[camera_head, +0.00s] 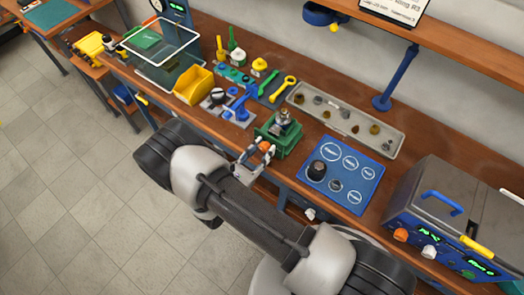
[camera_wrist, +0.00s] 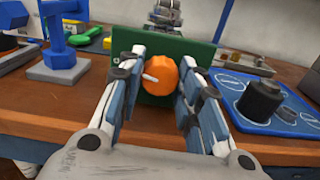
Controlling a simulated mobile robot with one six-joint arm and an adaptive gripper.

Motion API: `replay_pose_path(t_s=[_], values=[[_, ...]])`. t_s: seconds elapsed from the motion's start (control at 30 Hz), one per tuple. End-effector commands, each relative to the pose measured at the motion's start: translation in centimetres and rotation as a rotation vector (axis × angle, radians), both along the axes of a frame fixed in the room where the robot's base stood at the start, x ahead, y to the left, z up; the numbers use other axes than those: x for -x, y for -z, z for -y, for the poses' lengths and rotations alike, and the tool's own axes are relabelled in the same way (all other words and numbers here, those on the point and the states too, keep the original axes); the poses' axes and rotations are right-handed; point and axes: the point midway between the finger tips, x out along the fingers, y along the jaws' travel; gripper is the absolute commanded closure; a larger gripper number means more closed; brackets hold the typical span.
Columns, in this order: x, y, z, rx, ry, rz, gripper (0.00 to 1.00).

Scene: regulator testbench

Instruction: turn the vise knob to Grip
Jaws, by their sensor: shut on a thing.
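The vise knob (camera_wrist: 160,75) is an orange round knob with a white pointer, on the front of a green vise (camera_wrist: 120,52). Any Grip label is too small or hidden to read.
A blue panel (camera_head: 352,204) with white circles and a black knob (camera_head: 316,170) lies right of the vise. A grey tray (camera_head: 345,118) of small parts is behind. A blue stand (camera_wrist: 62,58) is left. A grey device (camera_head: 450,195) stands far right.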

Motion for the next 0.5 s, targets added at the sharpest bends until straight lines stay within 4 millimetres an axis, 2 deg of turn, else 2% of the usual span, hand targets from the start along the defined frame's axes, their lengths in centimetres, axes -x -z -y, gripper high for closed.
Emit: replay_pose_path(t_s=[0.5], values=[[-0.02,0.21,-0.02,-0.386,0.000,0.301,0.92]])
